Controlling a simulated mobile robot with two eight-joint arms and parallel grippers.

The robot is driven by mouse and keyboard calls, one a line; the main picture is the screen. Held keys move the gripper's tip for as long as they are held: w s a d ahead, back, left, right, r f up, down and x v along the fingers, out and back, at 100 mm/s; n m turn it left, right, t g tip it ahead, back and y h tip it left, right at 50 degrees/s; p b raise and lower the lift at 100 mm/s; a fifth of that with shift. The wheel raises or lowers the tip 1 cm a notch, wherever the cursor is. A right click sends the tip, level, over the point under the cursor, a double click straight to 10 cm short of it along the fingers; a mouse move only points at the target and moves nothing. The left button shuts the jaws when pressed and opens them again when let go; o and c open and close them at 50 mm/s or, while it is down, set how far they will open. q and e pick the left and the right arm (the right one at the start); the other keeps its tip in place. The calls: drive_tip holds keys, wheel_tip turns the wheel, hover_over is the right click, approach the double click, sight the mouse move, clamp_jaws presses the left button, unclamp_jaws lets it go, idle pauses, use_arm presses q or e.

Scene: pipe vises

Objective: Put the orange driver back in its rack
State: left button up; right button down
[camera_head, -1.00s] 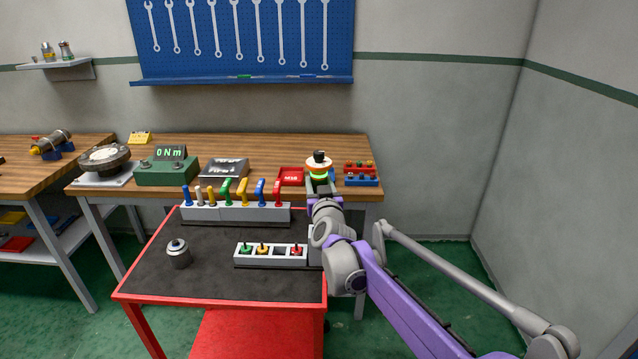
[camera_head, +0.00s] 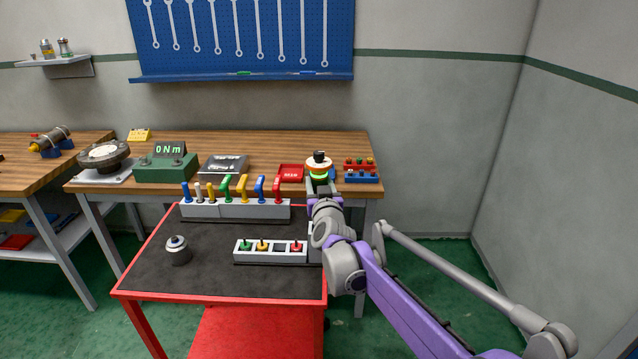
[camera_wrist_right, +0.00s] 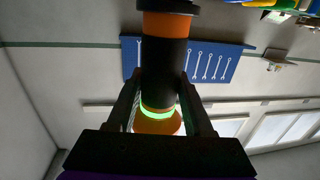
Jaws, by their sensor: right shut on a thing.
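My right gripper (camera_head: 320,186) is above the far right corner of the red cart. It is shut on the orange driver (camera_head: 319,161), which has a pale and orange band, a black tip and a glowing green ring. In the right wrist view the driver (camera_wrist_right: 165,57) is a thick black and orange cylinder between the fingers (camera_wrist_right: 160,92). A pale rack (camera_head: 270,258) on the cart's near part holds green, yellow and red driver tops, with one dark empty slot between yellow and red. My arm covers the rack's right end. My left gripper is out of view.
A rack of colourful upright handles (camera_head: 235,211) stands along the cart's back. A grey cylinder (camera_head: 177,251) stands at the cart's left. Behind is a wooden bench (camera_head: 230,148) with a green meter box (camera_head: 165,168), a red tray (camera_head: 291,171) and a small blue-red rack (camera_head: 361,177).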

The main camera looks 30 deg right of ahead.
drive_tip(key=shift+f+b, duration=2.35)
drive_tip(key=shift+f, duration=1.25)
idle(3.0)
drive_tip(key=shift+c, duration=1.1)
unclamp_jaws()
drive_tip(key=v, duration=1.1)
